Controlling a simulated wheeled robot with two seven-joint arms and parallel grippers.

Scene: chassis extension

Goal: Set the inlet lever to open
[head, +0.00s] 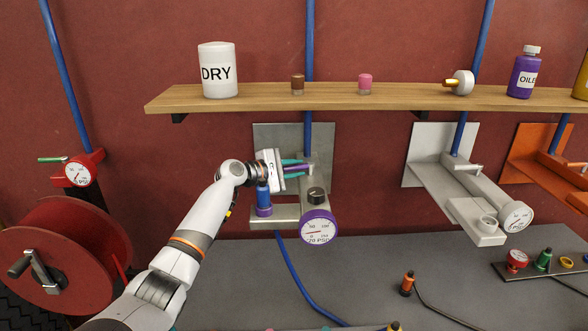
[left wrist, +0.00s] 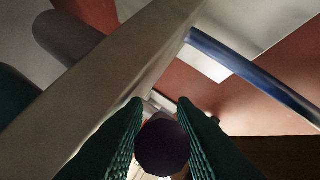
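The inlet lever (head: 296,169) is a short purple handle on the grey fixture (head: 290,137) at the centre of the wall, under the shelf. My left gripper (head: 297,168) has its teal fingers on both sides of this handle. In the left wrist view the handle's dark round end (left wrist: 162,148) fills the gap between the ribbed fingers (left wrist: 160,105), which seem to touch it. The fixture's purple-rimmed gauge (head: 318,228) and black knob (head: 316,195) are below. The gripper hides part of the lever's mount. My right gripper is not in view.
A wooden shelf (head: 365,98) runs just above the gripper, bearing a white DRY canister (head: 218,75) and small containers. A blue-and-purple fitting (head: 263,200) stands close below the gripper. A red hose reel (head: 50,262) is at left. White and orange fixtures are at right.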

